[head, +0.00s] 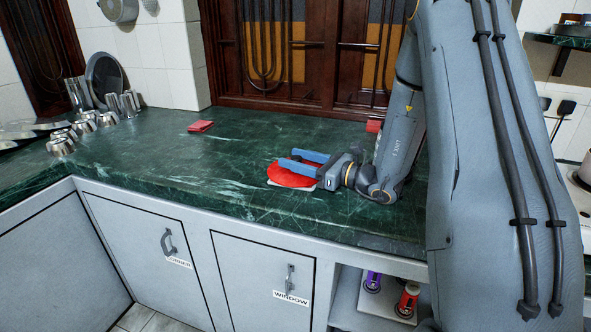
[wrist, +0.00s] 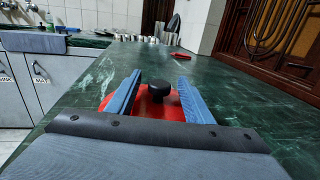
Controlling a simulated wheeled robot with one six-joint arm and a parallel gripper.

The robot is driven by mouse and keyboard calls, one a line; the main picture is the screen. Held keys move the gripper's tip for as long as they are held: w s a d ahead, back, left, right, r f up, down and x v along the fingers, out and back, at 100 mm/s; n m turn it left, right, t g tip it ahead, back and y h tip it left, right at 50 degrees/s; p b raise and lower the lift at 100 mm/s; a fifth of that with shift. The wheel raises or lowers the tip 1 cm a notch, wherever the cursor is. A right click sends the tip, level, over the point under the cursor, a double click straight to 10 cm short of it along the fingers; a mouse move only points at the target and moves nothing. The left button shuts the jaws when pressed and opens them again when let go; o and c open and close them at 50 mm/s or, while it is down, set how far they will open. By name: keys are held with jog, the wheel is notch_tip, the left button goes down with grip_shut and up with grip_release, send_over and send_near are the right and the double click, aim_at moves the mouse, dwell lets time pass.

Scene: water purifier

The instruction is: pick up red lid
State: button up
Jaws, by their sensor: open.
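The red lid (head: 290,177) lies on the green counter (head: 240,150) and is round with a black knob (wrist: 158,90), which shows in the wrist view. My gripper (head: 288,161) is open and low over the lid, its blue fingers pointing left in the head view. In the wrist view the two fingers (wrist: 158,92) stand on either side of the knob, apart from it, with the red lid (wrist: 145,128) below them. A pale edge shows under the lid in the head view, and my gripper hides part of the lid.
A small red folded item (head: 200,126) lies farther back on the counter. Several metal cups (head: 110,108) stand at the left. Another red object (head: 374,126) sits behind my arm. The counter left of the lid is clear. Cabinets with handles are below.

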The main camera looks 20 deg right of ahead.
aim_at(296, 157)
jog(key=shift+c, duration=0.2)
grip_shut()
jog(key=shift+r, duration=0.1)
notch_tip(296, 157, up, 10)
jog(key=shift+f, duration=0.1)
dwell(0.5)
